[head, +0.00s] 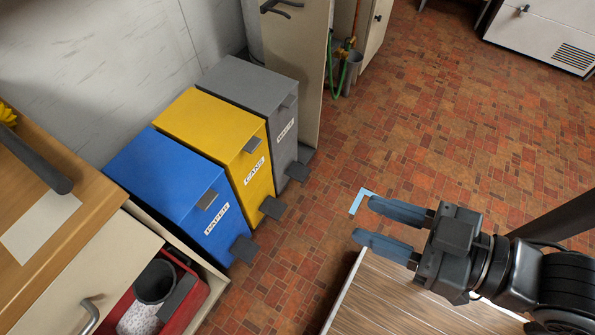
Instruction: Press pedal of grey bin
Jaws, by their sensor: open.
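The grey bin (248,92) stands at the far end of a row of three bins against the wall, with its lid down. Its dark pedal (297,171) sticks out low at the front, just above the floor. My gripper (364,222) is open and empty, with its two bluish fingers apart and pointing left. It is to the right of and nearer than the grey bin's pedal, and apart from it.
The yellow bin (215,127) with its pedal (271,208) and the blue bin (165,180) with its pedal (244,249) stand beside the grey one. An open drawer (195,325) is at bottom left. A wooden surface (385,305) lies below my gripper. Tiled floor (440,120) is clear beyond.

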